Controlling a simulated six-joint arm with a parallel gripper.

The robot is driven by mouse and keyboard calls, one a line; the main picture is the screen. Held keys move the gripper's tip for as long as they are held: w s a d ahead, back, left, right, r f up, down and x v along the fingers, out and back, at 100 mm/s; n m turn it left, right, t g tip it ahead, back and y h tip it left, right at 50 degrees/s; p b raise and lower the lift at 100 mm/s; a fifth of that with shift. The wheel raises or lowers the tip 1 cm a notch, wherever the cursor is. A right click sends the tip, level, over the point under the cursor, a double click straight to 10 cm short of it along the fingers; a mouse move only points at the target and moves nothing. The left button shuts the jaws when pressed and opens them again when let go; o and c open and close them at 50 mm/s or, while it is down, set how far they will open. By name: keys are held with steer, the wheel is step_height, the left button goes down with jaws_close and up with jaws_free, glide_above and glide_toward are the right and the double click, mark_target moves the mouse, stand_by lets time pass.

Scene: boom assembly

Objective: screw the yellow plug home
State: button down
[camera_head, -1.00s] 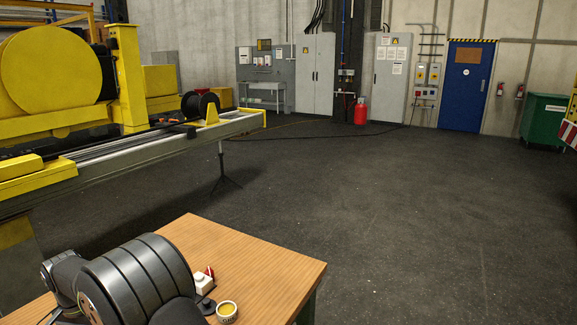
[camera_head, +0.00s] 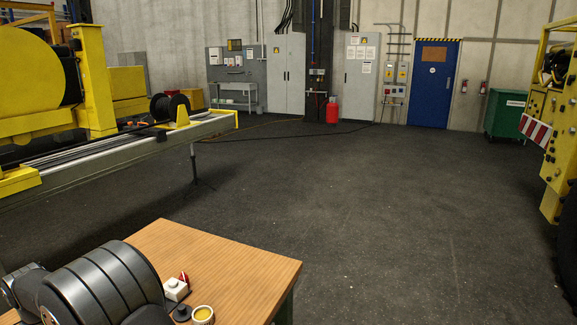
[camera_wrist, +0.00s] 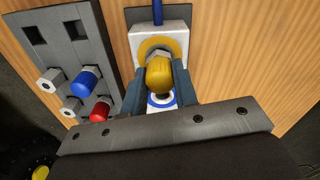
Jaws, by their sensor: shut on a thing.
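In the wrist view the yellow plug (camera_wrist: 159,77) sits between the two dark blue-grey fingers of my gripper (camera_wrist: 161,86), which is shut on it. The plug points at a white block (camera_wrist: 178,40) with a yellow ring (camera_wrist: 146,46) around a metal fitting. The plug's far end overlaps this fitting, so I cannot tell how deep it sits. A blue rod or hose (camera_wrist: 157,12) runs from the block's far side. A blue and white ring (camera_wrist: 161,102) shows below the plug. In the head view my arm hides the gripper and the plug.
A dark rack (camera_wrist: 75,45) beside the gripper holds a blue plug (camera_wrist: 84,83) and a red plug (camera_wrist: 100,111). On the wooden table (camera_head: 235,268) stand a small white box with a red part (camera_head: 177,289) and a round yellow-filled cup (camera_head: 203,314). The table's right side is clear.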

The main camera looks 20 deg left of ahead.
steer(key=m, duration=0.4)
steer(key=shift+m, duration=0.3)
steer(key=m, duration=0.4)
steer(key=shift+f, duration=0.1)
steer(key=c, duration=1.2)
jaws_free()
steer(key=n, duration=0.5)
steer(key=shift+n, duration=0.3)
steer(key=n, duration=0.6)
